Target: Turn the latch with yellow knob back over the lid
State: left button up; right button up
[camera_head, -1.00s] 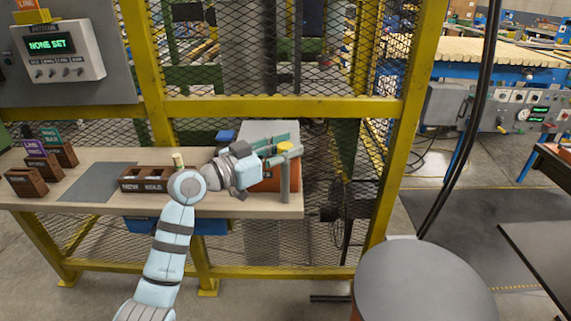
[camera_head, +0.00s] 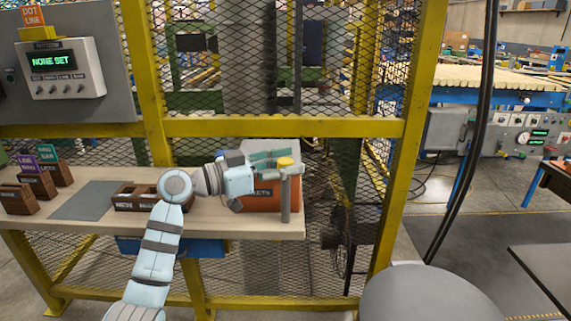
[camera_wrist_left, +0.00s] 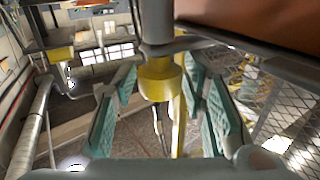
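The latch's yellow knob (camera_head: 285,161) sits at the top of a grey post (camera_head: 285,200) by the right front of an orange-brown box (camera_head: 260,198). The box's grey lid (camera_head: 272,146) is partly hidden behind my gripper. My left gripper (camera_head: 272,160) reaches in from the left, its teal fingers at the knob. In the left wrist view the knob (camera_wrist_left: 160,82) stands between the spread fingers, with gaps visible on both sides. The latch's bar is hard to make out. My right gripper is not in view.
The workbench (camera_head: 235,223) holds a dark wooden tray (camera_head: 134,197) with compartments, a grey mat (camera_head: 85,201) and small labelled wooden boxes (camera_head: 38,185) at left. A yellow-framed mesh fence (camera_head: 290,127) stands close behind. A round grey top (camera_head: 418,293) is at front right.

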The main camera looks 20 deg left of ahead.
pick_arm(q)
jog(key=shift+o, duration=0.3)
jog(key=shift+s+a+f, duration=0.1)
jog(key=shift+s+a, duration=0.15)
jog(key=shift+a, duration=0.15)
jog(key=v, duration=1.1)
jog(key=shift+s, duration=0.15)
